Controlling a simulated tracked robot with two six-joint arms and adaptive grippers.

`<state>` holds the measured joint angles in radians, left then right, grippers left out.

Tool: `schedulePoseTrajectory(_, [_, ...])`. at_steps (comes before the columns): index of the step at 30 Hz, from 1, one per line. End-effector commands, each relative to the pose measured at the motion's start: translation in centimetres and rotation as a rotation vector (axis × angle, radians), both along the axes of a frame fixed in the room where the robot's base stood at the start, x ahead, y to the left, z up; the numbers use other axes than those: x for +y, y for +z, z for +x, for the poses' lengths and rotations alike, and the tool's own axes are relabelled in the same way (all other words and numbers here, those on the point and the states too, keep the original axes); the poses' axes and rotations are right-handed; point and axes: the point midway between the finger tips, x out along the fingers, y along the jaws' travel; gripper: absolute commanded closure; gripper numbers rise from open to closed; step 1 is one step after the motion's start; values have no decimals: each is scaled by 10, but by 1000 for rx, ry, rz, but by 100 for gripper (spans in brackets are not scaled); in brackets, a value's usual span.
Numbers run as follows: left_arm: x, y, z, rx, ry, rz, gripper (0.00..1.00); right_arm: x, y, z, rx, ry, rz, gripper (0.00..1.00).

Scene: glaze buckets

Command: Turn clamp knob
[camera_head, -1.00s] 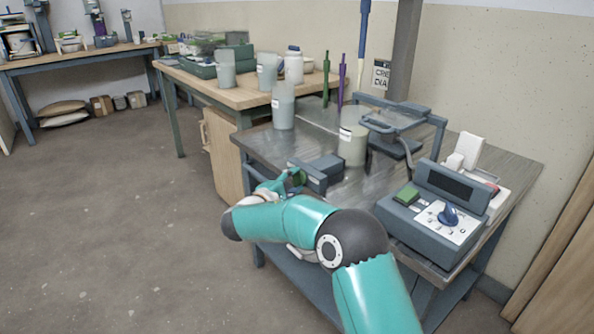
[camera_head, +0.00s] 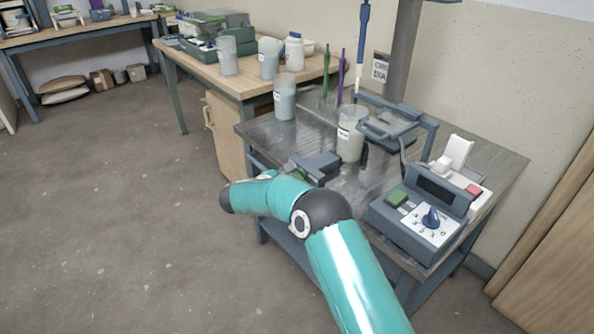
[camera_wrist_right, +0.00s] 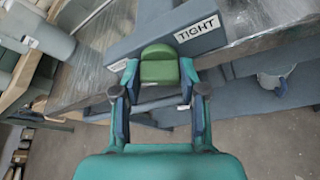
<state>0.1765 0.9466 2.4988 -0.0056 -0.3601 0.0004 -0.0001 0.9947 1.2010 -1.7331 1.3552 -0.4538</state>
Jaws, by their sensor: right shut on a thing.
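The green clamp knob (camera_wrist_right: 160,68) is in the right wrist view, at the front of a blue-grey clamp body (camera_wrist_right: 125,42) with a white "TIGHT" label (camera_wrist_right: 200,26). My right gripper (camera_wrist_right: 159,76) has one finger on each side of the knob and is shut on it. In the head view the clamp (camera_head: 322,164) sits at the near left edge of the metal-topped table (camera_head: 262,137). My right arm hides most of the knob and gripper there. My left gripper is in neither view.
A glaze bucket (camera_head: 350,143) stands behind the clamp, by a blue frame (camera_head: 428,140). A control box with a blue dial (camera_head: 431,217) is at the table's right. More containers stand on the wooden bench (camera_head: 245,92). The floor at left is clear.

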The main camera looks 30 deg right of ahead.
Motion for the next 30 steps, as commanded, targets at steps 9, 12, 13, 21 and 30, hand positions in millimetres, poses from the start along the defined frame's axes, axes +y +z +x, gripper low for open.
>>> schedulePoseTrajectory(9, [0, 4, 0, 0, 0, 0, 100, 5, -7, 1, 38, 13, 6, 93])
schedulePoseTrajectory(12, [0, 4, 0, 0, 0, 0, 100, 5, -7, 1, 37, 13, 6, 93])
schedulePoseTrajectory(13, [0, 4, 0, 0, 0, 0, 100, 5, -7, 1, 37, 13, 6, 93])
schedulePoseTrajectory(21, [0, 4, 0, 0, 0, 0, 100, 3, -5, 1, 33, 8, 4, 33])
schedulePoseTrajectory(30, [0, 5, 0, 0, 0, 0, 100, 1, -2, 0, 29, 3, 1, 33])
